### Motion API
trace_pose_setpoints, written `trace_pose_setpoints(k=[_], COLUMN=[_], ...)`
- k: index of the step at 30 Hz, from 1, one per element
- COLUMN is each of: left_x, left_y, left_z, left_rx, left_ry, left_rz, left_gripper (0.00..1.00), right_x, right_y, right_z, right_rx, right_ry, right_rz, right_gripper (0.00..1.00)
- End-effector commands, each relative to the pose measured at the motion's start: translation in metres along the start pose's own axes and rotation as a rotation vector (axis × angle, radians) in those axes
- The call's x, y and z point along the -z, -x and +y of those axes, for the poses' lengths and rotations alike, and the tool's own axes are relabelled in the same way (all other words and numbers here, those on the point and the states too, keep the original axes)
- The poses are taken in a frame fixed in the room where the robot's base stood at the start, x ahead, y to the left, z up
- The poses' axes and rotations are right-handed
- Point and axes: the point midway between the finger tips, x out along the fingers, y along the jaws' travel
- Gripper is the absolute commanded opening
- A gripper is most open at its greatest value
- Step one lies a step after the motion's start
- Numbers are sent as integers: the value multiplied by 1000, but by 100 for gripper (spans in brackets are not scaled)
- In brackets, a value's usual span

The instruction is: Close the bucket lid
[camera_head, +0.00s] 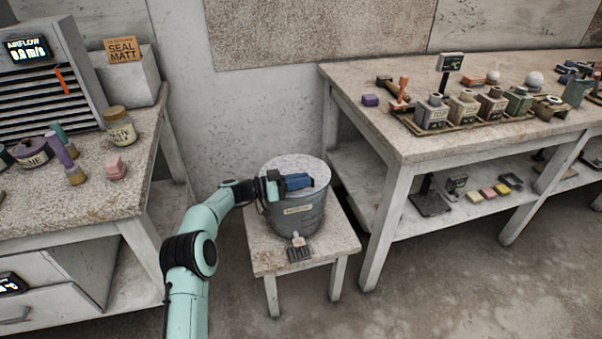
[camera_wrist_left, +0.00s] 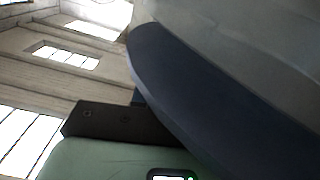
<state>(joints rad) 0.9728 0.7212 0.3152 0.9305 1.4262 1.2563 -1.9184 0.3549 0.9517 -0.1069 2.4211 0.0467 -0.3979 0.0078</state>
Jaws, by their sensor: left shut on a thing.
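The grey bucket (camera_head: 310,218) stands upright on a small stool in the middle of the head view, with a pale label on its front. Its round, pale grey lid (camera_head: 293,164) covers the top; whether it sits fully flat on the rim is hard to tell. My left gripper (camera_head: 299,182) is at the front edge of the lid, its dark blue fingers lying across the upper front of the bucket. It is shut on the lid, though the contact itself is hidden. In the left wrist view a dark blue finger (camera_wrist_left: 205,95) lies close against a grey surface. My right gripper is not in view.
The stool (camera_head: 258,260) has a small brush-like item (camera_head: 299,250) at its front. A bench (camera_head: 90,205) with jars stands left. A long table (camera_head: 350,85) with bottles and stamps stands right, with a lower shelf. Floor at front right is clear.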

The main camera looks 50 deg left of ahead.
Motion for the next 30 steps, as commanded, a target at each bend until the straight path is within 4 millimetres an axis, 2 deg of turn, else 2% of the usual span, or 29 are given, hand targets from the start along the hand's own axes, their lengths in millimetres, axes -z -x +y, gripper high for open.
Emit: trace_pose_setpoints(k=[7, 22, 23, 24, 25, 30], left_x=[-15, -19, -20, -20, -20, -19], left_y=[1, 0, 0, 0, 0, 0], left_z=[-4, -5, -5, -5, -5, -5], left_rx=[-2, -4, -4, -4, -4, -3], left_ry=[-75, -91, -90, -90, -90, -92], left_rz=[1, 0, 0, 0, 0, 1], left_gripper=[0, 0, 18, 31, 36, 36], right_x=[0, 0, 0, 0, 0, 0], right_y=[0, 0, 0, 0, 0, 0], right_z=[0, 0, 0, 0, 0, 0], right_rx=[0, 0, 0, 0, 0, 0], right_ry=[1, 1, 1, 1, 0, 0], right_rz=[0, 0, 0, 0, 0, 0], right_gripper=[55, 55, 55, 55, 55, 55])
